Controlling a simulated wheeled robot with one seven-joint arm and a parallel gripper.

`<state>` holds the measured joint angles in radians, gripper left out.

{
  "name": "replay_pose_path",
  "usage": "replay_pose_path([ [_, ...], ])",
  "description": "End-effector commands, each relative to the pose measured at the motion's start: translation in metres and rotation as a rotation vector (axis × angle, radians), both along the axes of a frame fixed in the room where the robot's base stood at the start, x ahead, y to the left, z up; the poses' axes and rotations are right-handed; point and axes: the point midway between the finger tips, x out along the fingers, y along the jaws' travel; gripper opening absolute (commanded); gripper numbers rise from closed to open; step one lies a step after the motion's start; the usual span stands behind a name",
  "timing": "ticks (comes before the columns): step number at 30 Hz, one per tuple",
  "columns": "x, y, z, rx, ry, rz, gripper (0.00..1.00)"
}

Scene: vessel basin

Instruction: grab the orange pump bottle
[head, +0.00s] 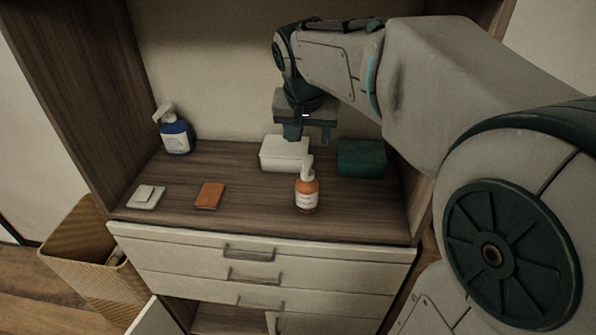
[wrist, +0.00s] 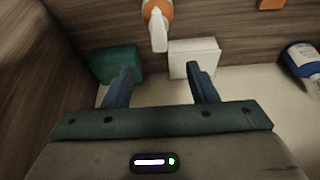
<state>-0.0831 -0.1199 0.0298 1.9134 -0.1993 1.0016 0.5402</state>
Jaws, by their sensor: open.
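The orange pump bottle (head: 307,192) stands upright near the front edge of the wooden counter, with a white pump top and a pale label. In the wrist view the orange bottle (wrist: 157,12) shows at the top, its white nozzle pointing down the picture. My gripper (head: 307,138) hangs above the back of the counter, behind and above the bottle. In the wrist view my gripper's two blue fingers (wrist: 159,72) are spread apart with nothing between them. The bottle is apart from the fingers.
A white box (head: 284,153) and a green box (head: 361,158) stand at the back, below my gripper. A blue pump bottle (head: 175,136) is at the back left. An orange block (head: 209,196) and a pale flat item (head: 146,197) lie front left. Wooden side walls enclose the counter.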

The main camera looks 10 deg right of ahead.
Motion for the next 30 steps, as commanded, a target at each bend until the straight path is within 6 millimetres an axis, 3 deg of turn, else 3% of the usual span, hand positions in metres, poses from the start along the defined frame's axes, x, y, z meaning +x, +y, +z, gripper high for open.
replay_pose_path([
  [7, 0.016, -0.008, -0.046, -0.001, 0.005, -0.001, 0.52],
  [16, 0.023, -0.010, -0.069, -0.001, 0.003, -0.001, 0.52],
  [24, 0.033, -0.013, -0.106, -0.001, 0.003, 0.000, 0.52],
  [30, 0.036, -0.013, -0.111, 0.000, 0.000, 0.000, 0.52],
])
